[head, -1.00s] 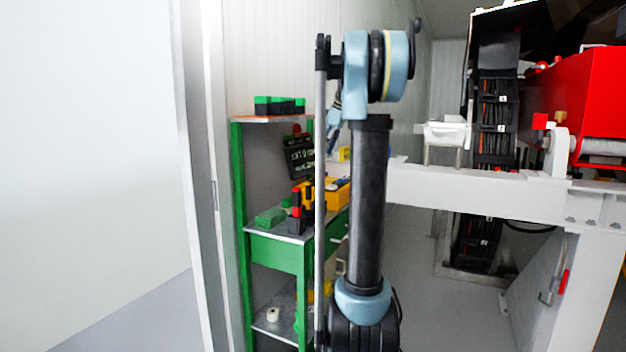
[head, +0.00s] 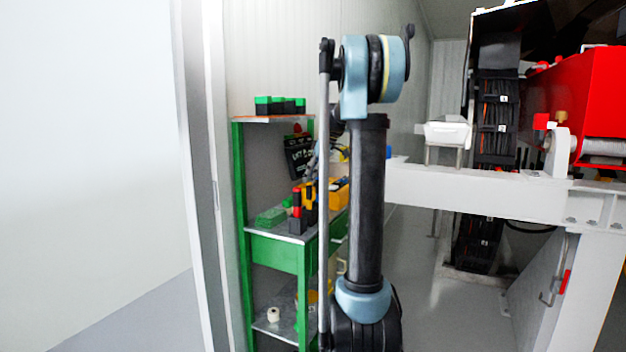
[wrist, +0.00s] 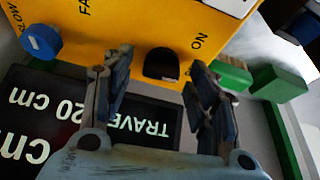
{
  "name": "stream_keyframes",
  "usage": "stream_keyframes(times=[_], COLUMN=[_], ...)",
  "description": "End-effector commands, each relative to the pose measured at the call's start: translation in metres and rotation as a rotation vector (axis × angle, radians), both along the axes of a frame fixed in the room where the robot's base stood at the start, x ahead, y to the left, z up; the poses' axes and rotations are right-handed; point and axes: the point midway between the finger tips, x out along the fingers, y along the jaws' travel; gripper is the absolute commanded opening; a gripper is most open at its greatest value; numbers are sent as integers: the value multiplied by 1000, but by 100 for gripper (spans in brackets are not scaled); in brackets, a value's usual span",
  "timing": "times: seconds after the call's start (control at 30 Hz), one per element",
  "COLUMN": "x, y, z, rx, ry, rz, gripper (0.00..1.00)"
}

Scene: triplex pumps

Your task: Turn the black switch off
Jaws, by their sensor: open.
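The black switch (wrist: 161,64) is a small dark rounded piece on the face of a yellow box (wrist: 150,25) in the wrist view. The letters "ON" are printed to its right. I cannot tell which position it is in. My gripper (wrist: 158,72) is open and empty, with one finger on each side of the switch in the picture. I cannot tell whether either finger touches the box. In the head view the gripper end is a small dark shape near the green shelf, mostly hidden behind my arm, and the switch cannot be made out.
A blue knob (wrist: 41,42) sits on the box's left side. A black sign (wrist: 70,115) with white letters lies below the fingers. Green blocks (wrist: 278,83) are at the right. The green shelf (head: 275,250) holds tools. A white frame (head: 460,190) stands at the right.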

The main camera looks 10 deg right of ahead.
Motion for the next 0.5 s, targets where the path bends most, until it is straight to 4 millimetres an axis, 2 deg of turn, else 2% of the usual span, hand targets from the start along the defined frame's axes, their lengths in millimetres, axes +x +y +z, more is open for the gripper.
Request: stream_keyframes(times=[0.17, 0.33, 0.37, 0.5], x=[0, 0, 0, 0], y=[0, 0, 0, -1], z=[0, 0, 0, 0], rx=[0, 0, 0, 0], ry=[0, 0, 0, -1], rz=[0, 0, 0, -4], gripper=[51, 13, 9, 9])
